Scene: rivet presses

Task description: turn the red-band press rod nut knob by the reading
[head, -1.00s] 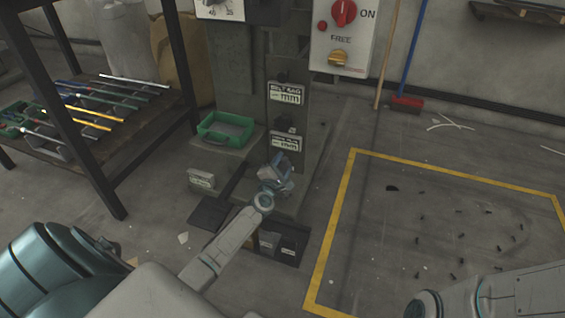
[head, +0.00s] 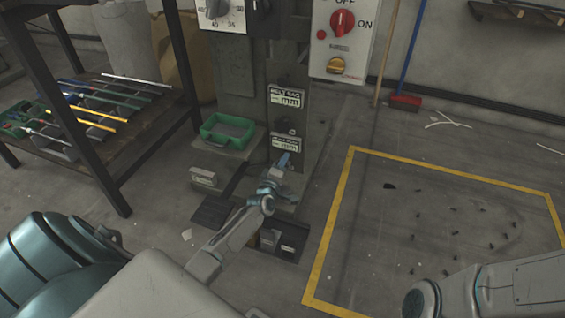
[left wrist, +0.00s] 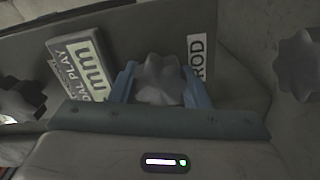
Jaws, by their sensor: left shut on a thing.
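The rod nut knob (left wrist: 160,80) is a grey lobed knob in the middle of the left wrist view, beside a white label reading ROD. My left gripper (left wrist: 160,90) has its blue fingers on either side of the knob and is shut on it. In the head view, my left gripper (head: 284,165) reaches the lower front of the press column (head: 312,130) and hides the knob. A "PEDAL PLAY mm" reading plate (left wrist: 83,68) is left of the knob; its digits cannot be read. No red band is visible. My right gripper is not in view.
More lobed knobs stand at the left (left wrist: 22,100) and right (left wrist: 298,62) of the wrist view. A green tray (head: 228,130) sits on the press ledge. A control panel (head: 342,40) is above. A rack with coloured rods (head: 110,110) stands left. Yellow-taped floor lies right.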

